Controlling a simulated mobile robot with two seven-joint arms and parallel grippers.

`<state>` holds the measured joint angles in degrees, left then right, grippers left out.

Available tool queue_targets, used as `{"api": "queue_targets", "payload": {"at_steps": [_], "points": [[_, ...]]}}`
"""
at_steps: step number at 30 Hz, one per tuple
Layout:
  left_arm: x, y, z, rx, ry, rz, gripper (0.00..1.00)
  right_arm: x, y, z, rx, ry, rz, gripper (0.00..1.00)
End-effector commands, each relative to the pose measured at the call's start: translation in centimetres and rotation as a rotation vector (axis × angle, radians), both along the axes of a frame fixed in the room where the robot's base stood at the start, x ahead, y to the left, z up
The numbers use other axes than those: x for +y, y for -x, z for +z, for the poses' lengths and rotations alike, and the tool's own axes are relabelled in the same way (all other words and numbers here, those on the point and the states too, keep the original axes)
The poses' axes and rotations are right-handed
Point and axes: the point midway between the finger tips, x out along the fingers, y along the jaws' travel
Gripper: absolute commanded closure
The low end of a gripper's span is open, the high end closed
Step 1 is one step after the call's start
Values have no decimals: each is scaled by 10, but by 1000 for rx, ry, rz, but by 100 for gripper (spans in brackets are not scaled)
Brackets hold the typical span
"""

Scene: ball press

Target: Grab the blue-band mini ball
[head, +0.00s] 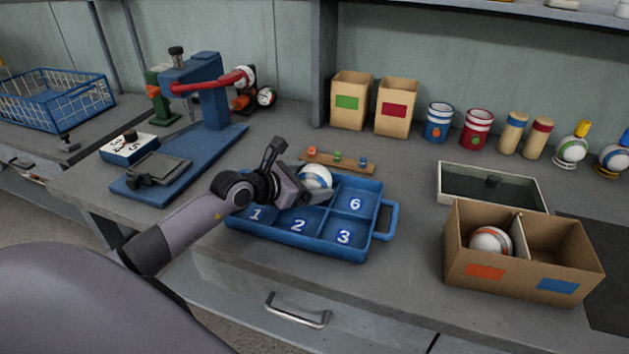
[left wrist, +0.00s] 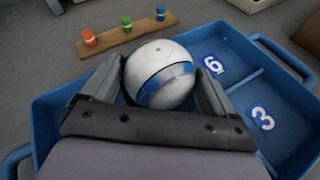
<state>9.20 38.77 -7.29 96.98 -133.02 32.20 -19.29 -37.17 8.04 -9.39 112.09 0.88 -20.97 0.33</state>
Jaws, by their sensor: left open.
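The blue-band mini ball (head: 316,177), white with a blue stripe, sits in the back part of the blue numbered tray (head: 384,236). In the left wrist view the ball (left wrist: 159,75) lies between the two fingers of my left gripper (left wrist: 160,88). The left gripper (head: 312,192) is open, with a finger on either side of the ball; I cannot tell whether they touch it. The compartment under the ball is hidden; compartments 1, 2, 3 and 6 show. My right gripper is not in view.
A cardboard box (head: 520,283) at the right holds an orange-band ball (head: 491,241). A wooden strip with three coloured pegs (head: 337,162) lies just behind the tray. A blue press (head: 205,95) stands at the left. The bench between tray and box is clear.

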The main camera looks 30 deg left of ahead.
Motion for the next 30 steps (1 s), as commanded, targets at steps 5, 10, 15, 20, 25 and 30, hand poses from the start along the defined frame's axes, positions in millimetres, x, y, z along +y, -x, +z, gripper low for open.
{"api": "queue_targets", "payload": {"at_steps": [5, 10, 15, 20, 25, 30], "points": [[0, 0, 0, 0, 0, 0, 12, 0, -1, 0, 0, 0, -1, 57], [0, 0, 0, 1, 0, 0, 47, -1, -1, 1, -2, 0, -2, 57], [0, 0, 0, 0, 0, 0, 47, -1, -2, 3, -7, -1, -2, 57], [0, 0, 4, -1, -1, -1, 47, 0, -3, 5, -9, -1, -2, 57], [0, 0, 21, -3, -2, -2, 47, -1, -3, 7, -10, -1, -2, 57], [0, 0, 58, -8, -2, -2, 47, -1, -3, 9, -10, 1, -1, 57]]}}
